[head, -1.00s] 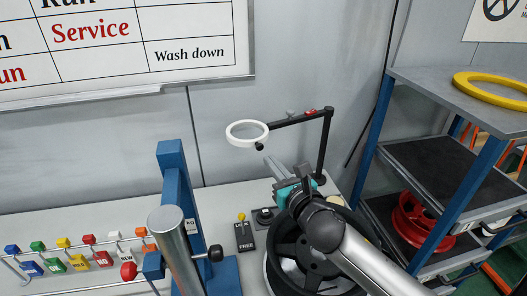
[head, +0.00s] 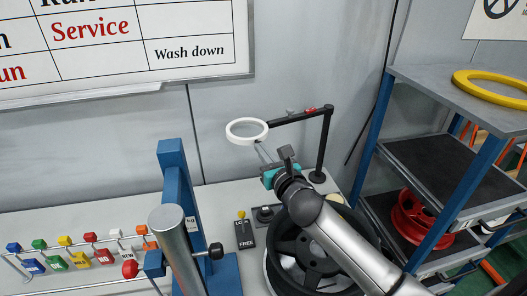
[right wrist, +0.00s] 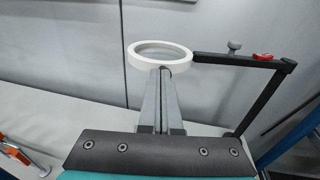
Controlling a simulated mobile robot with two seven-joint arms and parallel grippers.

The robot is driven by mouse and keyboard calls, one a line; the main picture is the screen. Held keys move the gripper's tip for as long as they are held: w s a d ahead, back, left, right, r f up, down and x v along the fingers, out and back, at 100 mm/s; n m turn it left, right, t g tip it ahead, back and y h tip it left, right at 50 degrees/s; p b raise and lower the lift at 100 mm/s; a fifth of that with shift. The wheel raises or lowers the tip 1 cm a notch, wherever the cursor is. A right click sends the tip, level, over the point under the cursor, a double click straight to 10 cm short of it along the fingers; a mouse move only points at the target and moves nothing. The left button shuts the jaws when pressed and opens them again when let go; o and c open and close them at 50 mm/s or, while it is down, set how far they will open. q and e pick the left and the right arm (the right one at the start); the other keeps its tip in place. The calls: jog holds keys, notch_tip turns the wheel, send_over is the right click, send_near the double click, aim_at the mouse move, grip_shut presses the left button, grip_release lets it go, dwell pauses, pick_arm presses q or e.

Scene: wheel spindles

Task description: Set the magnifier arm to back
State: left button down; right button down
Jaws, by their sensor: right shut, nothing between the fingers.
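The magnifier has a white ring head (head: 247,131) on a black jointed arm (head: 295,117) that rises from a post at the bench's back right. In the head view the ring points left, out from the post, near the grey wall. The right wrist view also shows the ring (right wrist: 160,55) and the black arm (right wrist: 235,61), with a grey knob and a red part on it. My right gripper (head: 261,147) is shut and empty, its fingertips just below the ring. In the right wrist view the fingertips overlap the ring's lower edge; I cannot tell whether they touch. My left gripper is out of view.
A black wheel (head: 305,250) lies on the bench under my right arm. A blue press frame (head: 172,165) stands left of a LOCK/FREE lever plate (head: 245,235). Coloured tags (head: 78,257) hang at the left. A shelf rack (head: 440,85) stands right.

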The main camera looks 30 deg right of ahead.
aim_at(246, 141)
jog(key=w+m+h+b, duration=0.1)
jog(key=w, duration=0.1)
jog(key=w+a+h+b, duration=0.1)
jog(key=w, duration=0.1)
jog(key=w+m+h+b, duration=0.1)
jog(key=w, duration=0.2)
jog(key=shift+a+f+m+g+h, duration=0.1)
jog(key=shift+a+m+g+h, duration=0.2)
jog(key=shift+g+h, duration=0.1)
jog(key=shift+w, duration=0.3)
jog(key=shift+a+r+m+h, duration=0.15)
jog(key=shift+r+m+h, duration=0.15)
jog(key=shift+r, duration=0.15)
jog(key=shift+w, duration=0.1)
